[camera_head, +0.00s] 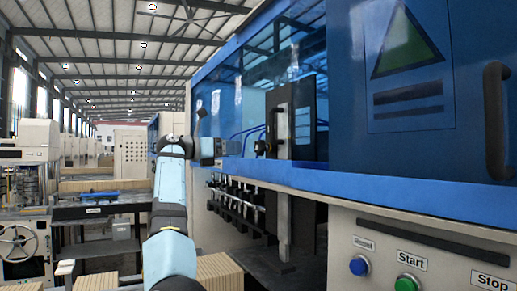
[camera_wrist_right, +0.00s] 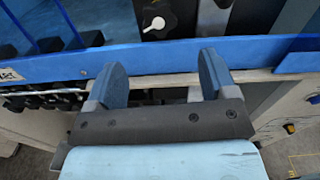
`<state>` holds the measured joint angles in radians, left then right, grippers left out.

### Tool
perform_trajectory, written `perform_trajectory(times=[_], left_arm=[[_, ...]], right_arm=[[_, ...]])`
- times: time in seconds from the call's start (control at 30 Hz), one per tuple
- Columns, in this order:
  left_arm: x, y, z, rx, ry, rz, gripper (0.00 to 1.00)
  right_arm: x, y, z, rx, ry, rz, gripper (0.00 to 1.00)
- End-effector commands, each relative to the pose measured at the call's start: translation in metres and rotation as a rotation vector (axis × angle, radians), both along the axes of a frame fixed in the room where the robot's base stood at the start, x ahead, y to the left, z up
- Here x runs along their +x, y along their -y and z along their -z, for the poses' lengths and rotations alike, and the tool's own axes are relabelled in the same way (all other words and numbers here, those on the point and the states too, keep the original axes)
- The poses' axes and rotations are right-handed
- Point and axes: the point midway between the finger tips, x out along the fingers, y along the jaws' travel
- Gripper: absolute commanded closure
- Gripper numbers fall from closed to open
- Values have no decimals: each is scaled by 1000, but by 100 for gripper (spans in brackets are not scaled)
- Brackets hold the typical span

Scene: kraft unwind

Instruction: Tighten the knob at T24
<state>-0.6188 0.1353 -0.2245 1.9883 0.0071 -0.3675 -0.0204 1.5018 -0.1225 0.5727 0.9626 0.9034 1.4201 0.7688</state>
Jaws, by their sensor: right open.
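No T24 label is readable. My right gripper (camera_head: 220,148) is in front of the machine's blue lower rail, left of that part. In the right wrist view its two blue fingers (camera_wrist_right: 162,75) are wide apart and empty, below and apart from the knob. My left gripper is not in view.
The blue rail (camera_wrist_right: 150,62) crosses between the fingers and the knob in the right wrist view. A blue machine door with a dark handle (camera_head: 497,120) stands at right. A blue button (camera_head: 359,265) and green Start button (camera_head: 407,283) are below it.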

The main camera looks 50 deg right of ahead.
Motion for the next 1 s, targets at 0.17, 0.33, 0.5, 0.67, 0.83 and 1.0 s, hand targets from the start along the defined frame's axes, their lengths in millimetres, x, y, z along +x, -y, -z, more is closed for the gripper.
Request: perform_trajectory(times=[0.17, 0.33, 0.5, 0.67, 0.83, 1.0], left_arm=[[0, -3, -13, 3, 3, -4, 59], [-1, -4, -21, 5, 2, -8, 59], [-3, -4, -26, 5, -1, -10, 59], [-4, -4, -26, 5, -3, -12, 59], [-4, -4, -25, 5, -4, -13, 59], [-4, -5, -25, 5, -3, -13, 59]], right_arm=[[-13, 39, -3, 1, 0, 3, 22], [-22, 70, -3, -1, -3, 2, 22], [-29, 90, -2, -2, -2, 1, 22], [-31, 97, 0, -2, -3, 0, 22], [-31, 98, 0, -2, -3, 0, 22], [-31, 98, 0, -3, -2, 0, 40]])
